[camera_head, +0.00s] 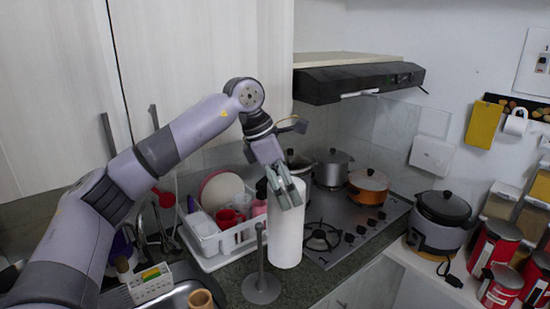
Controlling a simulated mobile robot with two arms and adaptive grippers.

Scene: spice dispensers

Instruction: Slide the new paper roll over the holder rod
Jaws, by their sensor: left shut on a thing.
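A white paper roll (287,235) hangs upright in front of the stove. My left gripper (286,197) is shut on the top of the paper roll. The holder is a grey upright rod (260,250) on a round base (261,288), standing on the counter just left of the roll. The roll is beside the rod, not around it, in this view. The roll's lower end appears a little above the level of the base. The roll's top opening is hidden by the gripper fingers. My right gripper is not in view.
A white dish rack (213,248) with cups and plates stands left of the holder, near the sink (180,296). The stove (345,228) with several pots lies behind the roll. A range hood (357,80) hangs above. A cooker (440,222) and red canisters (494,245) stand at the right.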

